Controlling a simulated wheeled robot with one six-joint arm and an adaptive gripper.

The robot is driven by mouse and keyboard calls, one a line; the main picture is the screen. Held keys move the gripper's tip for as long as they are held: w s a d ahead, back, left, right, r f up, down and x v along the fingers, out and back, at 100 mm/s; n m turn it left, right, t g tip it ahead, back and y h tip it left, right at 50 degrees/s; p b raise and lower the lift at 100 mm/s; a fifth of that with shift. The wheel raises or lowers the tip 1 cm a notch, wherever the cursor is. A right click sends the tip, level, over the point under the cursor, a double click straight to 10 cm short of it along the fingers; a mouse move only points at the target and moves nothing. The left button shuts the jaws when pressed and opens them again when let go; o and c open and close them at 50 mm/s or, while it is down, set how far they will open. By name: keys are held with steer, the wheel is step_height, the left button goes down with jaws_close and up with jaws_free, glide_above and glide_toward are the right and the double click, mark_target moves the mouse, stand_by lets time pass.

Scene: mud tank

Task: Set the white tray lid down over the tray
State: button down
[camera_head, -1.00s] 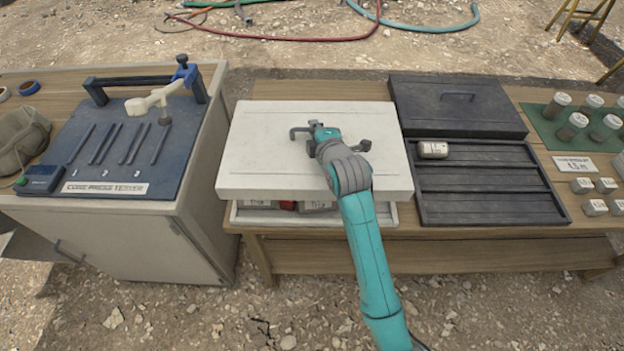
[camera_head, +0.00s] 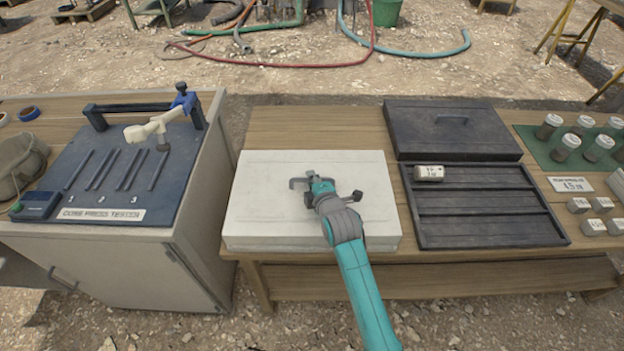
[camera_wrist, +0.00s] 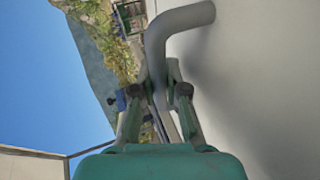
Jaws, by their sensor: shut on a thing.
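The white tray lid (camera_head: 270,205) lies low on the left part of the wooden table, over where the tray is. The tray is hidden under it, so I cannot tell whether the lid is fully seated on the rim. My gripper (camera_head: 311,186) is shut on the lid's grey bar handle at the lid's middle. In the wrist view, the fingers of my gripper (camera_wrist: 159,95) close around the bent handle (camera_wrist: 157,50), with the pale lid surface (camera_wrist: 255,90) to the right.
A dark slotted tray (camera_head: 480,206) with one white-labelled sample (camera_head: 429,173) and a dark lid (camera_head: 452,130) sit just right of the white lid. A press bench (camera_head: 115,175) stands left across a narrow gap. Bare tabletop shows behind the white lid.

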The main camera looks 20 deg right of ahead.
steer(key=shift+f, duration=0.35)
steer(key=c, duration=1.2)
jaws_free()
